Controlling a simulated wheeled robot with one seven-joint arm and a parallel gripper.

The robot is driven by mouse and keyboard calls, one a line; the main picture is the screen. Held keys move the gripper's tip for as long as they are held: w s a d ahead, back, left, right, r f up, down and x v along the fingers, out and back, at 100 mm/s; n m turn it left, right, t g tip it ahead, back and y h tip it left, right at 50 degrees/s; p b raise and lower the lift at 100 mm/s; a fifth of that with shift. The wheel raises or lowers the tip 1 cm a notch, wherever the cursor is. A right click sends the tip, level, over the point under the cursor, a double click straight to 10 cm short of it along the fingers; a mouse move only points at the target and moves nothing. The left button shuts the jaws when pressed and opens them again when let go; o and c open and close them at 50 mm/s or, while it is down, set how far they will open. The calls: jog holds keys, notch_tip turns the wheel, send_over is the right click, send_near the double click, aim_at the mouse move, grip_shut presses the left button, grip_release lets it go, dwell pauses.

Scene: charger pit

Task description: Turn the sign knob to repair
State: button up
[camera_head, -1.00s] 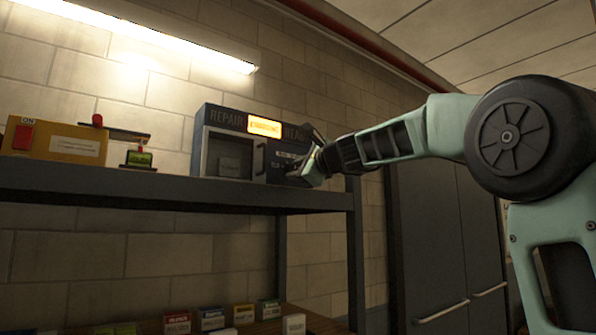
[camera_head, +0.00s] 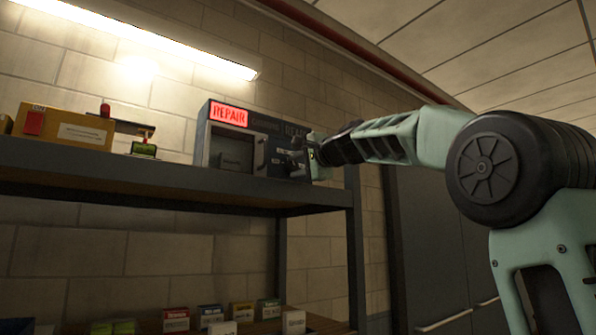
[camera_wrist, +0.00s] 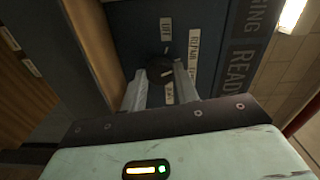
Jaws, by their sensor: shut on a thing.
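The sign box (camera_head: 255,143) stands on the shelf, and its red REPAIR sign (camera_head: 229,114) is lit at the left of its top. In the wrist view the dark round sign knob (camera_wrist: 159,68) sits on the box's panel among white labels such as OFF and REPAIR (camera_wrist: 193,45). My gripper (camera_wrist: 160,88) is shut on the knob, with one pale finger on each side of it. In the head view my gripper (camera_head: 312,155) is at the right part of the box front, and the knob is hidden there.
A yellow box (camera_head: 65,132) with a red switch and a small green device (camera_head: 144,148) stand on the shelf (camera_head: 150,182) to the left. Several small cartons (camera_head: 210,315) sit below. Dark cabinet doors (camera_head: 430,250) are at the right.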

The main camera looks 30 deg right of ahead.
jog(key=shift+f+n, duration=0.1)
jog(key=shift+n, duration=0.3)
jog(key=o, duration=1)
jog(key=shift+c, duration=0.2)
jog(key=shift+s, duration=0.15)
jog(key=s+b, duration=0.5)
jog(key=s, duration=1.2)
jog(key=shift+d+b, duration=0.3)
jog(key=shift+b, duration=0.1)
